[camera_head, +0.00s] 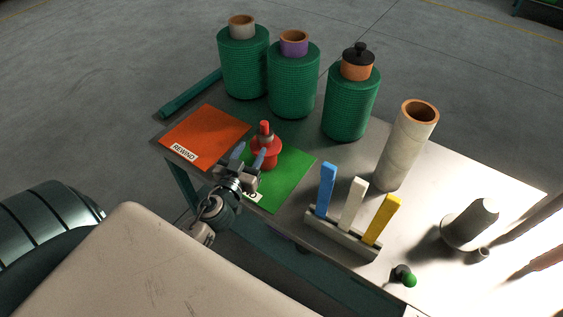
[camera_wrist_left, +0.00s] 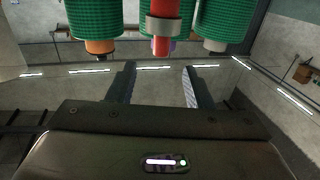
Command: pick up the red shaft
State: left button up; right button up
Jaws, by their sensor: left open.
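The red shaft (camera_head: 267,159) stands upright on the green mat (camera_head: 293,178), with a wide red collar, a grey band and a narrow red top. My left gripper (camera_head: 249,156) is open just in front of the shaft, with its fingers pointing toward it. In the left wrist view, which looks inverted, the red shaft (camera_wrist_left: 168,10) with its grey ring shows at the top, beyond the open left gripper (camera_wrist_left: 158,72). Nothing is between the fingers.
An orange mat (camera_head: 207,132) labelled REWIND lies to the left. Three green netting rolls (camera_head: 293,85) stand behind. A bare cardboard tube (camera_head: 407,145) and a rack (camera_head: 341,234) with blue, white and yellow bars stand to the right. A green bar (camera_head: 190,95) lies at the back left.

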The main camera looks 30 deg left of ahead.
aim_at(263, 130)
pick_arm(q)
jog(key=w+p, duration=0.1)
jog(key=w, duration=0.1)
jog(key=w+a+p, duration=0.1)
jog(key=w, duration=0.2)
jog(key=shift+w+a+p, duration=0.1)
jog(key=shift+w+p, duration=0.25)
jog(key=shift+w, duration=0.05)
jog(key=shift+w+r+p, duration=0.1)
jog(key=shift+w+p, duration=0.2)
jog(key=shift+w, duration=0.1)
jog(key=w, duration=0.2)
jog(key=w+p, duration=0.1)
jog(key=shift+w+a+f, duration=0.2)
jog(key=shift+a+f, duration=0.05)
jog(key=shift+a, duration=0.1)
jog(key=shift+w+f, duration=0.1)
jog(key=shift+w, duration=0.2)
pick_arm(e)
jog(key=r, duration=0.2)
jog(key=a+r, duration=0.1)
jog(key=r, duration=0.1)
jog(key=shift+r, duration=0.4)
pick_arm(q)
jog(key=shift+s, duration=0.1)
jog(key=shift+c, duration=0.3)
grip_shut()
pick_arm(e)
jog(key=shift+a, duration=0.45)
